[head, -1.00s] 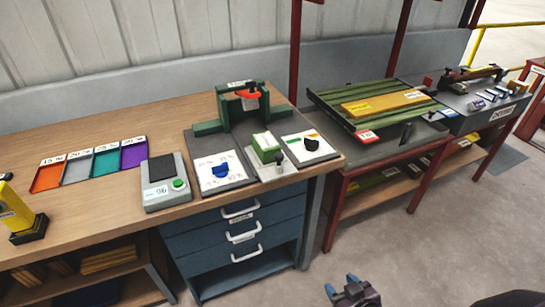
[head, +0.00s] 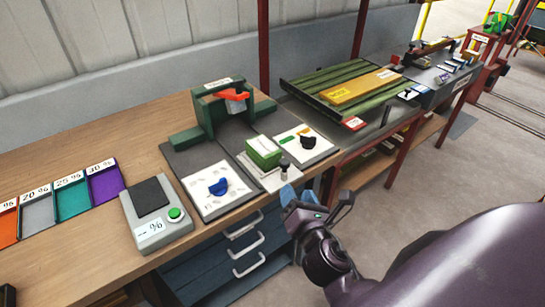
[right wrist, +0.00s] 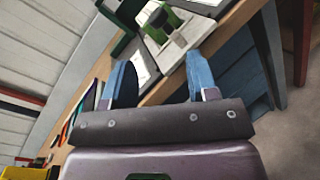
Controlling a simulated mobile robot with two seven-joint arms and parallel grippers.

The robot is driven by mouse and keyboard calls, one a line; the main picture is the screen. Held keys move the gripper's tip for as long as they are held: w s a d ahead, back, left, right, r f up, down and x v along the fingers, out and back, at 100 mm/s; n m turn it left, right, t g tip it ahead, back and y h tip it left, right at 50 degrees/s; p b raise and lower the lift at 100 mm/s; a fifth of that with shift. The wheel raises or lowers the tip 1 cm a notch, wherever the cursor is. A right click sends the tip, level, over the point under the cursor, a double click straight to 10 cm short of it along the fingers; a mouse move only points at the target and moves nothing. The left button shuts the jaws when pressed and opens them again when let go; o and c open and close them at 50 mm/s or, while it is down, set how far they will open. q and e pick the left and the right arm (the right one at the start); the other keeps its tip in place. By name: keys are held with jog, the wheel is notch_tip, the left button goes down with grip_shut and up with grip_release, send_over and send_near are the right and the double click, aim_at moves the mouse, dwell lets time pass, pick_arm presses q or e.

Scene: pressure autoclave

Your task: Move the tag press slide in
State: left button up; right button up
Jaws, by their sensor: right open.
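The green tag press (head: 202,115) with its orange lever (head: 234,95) stands at the back of the wooden bench in the head view. Its slide (head: 269,180), a pale plate, sticks out at the front. It carries a green block (head: 263,152) and a small dark-topped knob (head: 284,166) near its front end. My right gripper (head: 312,200) is in front of the bench edge, close to the slide's knob but apart from it. In the right wrist view its blue fingers (right wrist: 155,78) are spread and empty, with the slide (right wrist: 166,54) beyond them. My left gripper is out of view.
A blue dial panel (head: 221,204) lies left of the slide and a black dial panel (head: 319,152) right of it. A grey scale (head: 163,233) and coloured trays (head: 106,186) lie farther left. Drawers (head: 228,262) are below; floor space is open in front.

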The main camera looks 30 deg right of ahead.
aim_at(286, 165)
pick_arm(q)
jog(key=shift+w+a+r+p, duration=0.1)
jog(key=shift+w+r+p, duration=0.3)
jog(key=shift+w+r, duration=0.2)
pick_arm(e)
jog(key=w+d+n, duration=0.1)
jog(key=w+n, duration=0.1)
jog(key=w, duration=0.1)
jog(key=w+d+n, duration=0.1)
jog(key=w+n, duration=0.1)
jog(key=w, duration=0.2)
jog(key=w+d+n, duration=0.1)
jog(key=w+n, duration=0.1)
jog(key=w, duration=0.1)
jog(key=shift+w+d+r, duration=0.2)
jog(key=shift+w+r, duration=0.1)
jog(key=shift+r, duration=0.1)
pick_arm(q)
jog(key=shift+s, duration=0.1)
